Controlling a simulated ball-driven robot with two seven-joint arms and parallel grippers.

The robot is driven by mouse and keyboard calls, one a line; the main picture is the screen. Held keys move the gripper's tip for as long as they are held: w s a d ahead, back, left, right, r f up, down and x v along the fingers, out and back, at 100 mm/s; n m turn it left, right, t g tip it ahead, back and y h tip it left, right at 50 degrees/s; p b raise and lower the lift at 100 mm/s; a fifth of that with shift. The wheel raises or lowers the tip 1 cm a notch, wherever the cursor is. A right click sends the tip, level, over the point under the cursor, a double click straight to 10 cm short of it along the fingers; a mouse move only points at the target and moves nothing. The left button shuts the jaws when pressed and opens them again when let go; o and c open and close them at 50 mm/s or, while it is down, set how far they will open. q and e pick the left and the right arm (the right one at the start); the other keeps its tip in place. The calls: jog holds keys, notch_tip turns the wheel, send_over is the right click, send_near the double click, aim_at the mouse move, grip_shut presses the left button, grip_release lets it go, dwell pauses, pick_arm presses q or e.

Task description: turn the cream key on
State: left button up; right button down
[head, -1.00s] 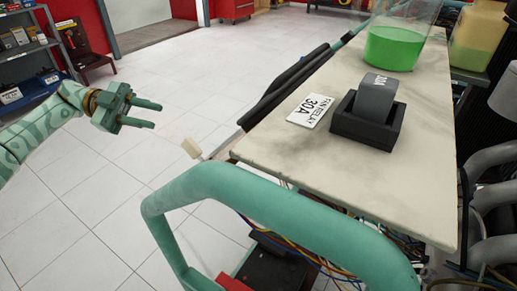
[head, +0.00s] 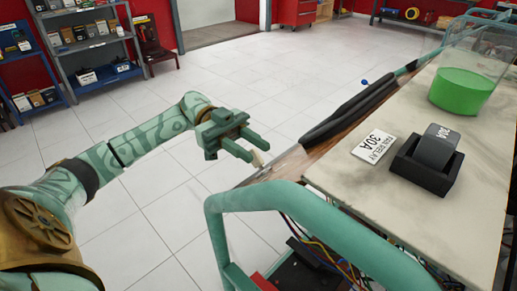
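The cream key (head: 257,160) is small and pale and sits at the left edge of the engine trainer, partly hidden by my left gripper. My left gripper (head: 257,152) comes in from the left with its two fingers apart. Its fingertips are right at the key, which shows between and just beyond them. I cannot tell whether either finger touches it. My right gripper is not in view.
The trainer's green tube frame (head: 300,205) curves up close below the key. On its pale top (head: 350,190) are a "FAN RELAY 30A" label (head: 374,148), a black relay socket (head: 425,172) and a container of green liquid (head: 460,92). Tiled floor lies open to the left.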

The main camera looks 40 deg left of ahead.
aim_at(261, 158)
pick_arm(q)
jog(key=shift+s+d, duration=0.1)
jog(key=shift+d, duration=1.45)
grip_shut()
